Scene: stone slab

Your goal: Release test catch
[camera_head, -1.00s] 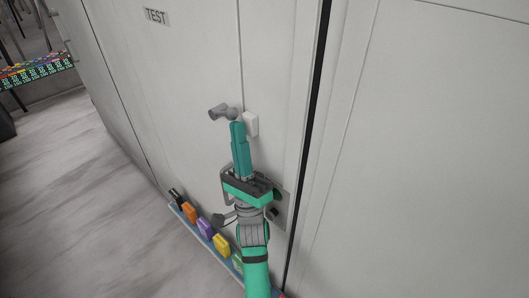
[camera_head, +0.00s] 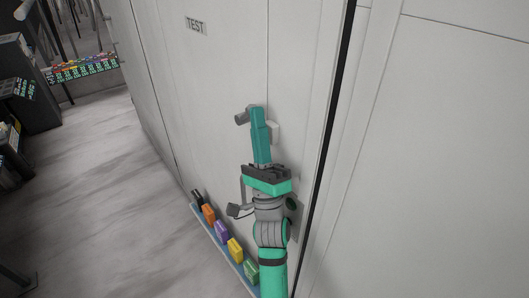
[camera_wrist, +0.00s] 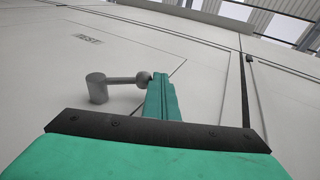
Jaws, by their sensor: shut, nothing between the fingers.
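The TEST label (camera_head: 195,26) is on a pale grey door or panel (camera_head: 225,80); it also shows in the wrist view (camera_wrist: 87,38). Below it, a grey catch (camera_head: 241,118) with a thick cylindrical end sticks out of the panel. In the wrist view the catch (camera_wrist: 97,88) has a thin stem running right to a rounded end. My gripper (camera_head: 257,110) has its green fingers shut and empty, just right of the catch's cylinder. In the wrist view the fingertips (camera_wrist: 160,80) overlap the stem's right end; I cannot tell whether they touch.
A low ledge (camera_head: 206,230) along the panel's foot carries several coloured blocks (camera_head: 221,232). A dark vertical gap (camera_head: 334,100) runs right of the panel. Open floor (camera_head: 105,170) lies to the left, with dark shelving (camera_head: 28,85) beyond.

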